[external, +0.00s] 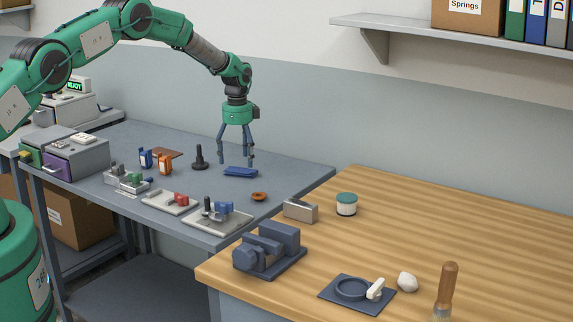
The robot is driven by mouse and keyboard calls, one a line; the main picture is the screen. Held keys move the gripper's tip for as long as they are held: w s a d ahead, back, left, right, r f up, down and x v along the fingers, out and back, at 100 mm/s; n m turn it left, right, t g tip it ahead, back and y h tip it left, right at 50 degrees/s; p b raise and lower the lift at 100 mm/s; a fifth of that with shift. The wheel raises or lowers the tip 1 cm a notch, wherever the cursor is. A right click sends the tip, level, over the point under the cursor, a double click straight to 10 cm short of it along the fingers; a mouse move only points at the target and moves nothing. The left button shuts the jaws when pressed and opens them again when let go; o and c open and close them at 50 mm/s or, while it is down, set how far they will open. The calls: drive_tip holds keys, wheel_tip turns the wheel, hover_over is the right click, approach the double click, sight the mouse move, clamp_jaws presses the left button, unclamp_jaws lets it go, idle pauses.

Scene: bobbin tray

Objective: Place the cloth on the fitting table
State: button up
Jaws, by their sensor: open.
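A flat blue piece that looks like the folded cloth (240,171) lies on the grey-topped table (285,178), near its back right part. My gripper (236,161) points straight down just above and behind the cloth, with its fingers spread and nothing between them. Whether a fingertip touches the cloth cannot be told from this view. A wooden-topped table (440,225) stands to the right. No label shows which table is the fitting table.
Around the cloth on the grey table are a black upright post (200,158), an orange ring (259,196), an orange holder (165,164) and a fixture plate (218,219). The wooden table holds a dark vise-like block (270,250), a green-lidded jar (346,204) and a white lump (407,282).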

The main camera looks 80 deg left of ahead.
sight(239, 169)
wheel_tip(239, 169, up, 8)
drive_tip(key=shift+r, duration=0.15)
idle(0.8)
idle(0.3)
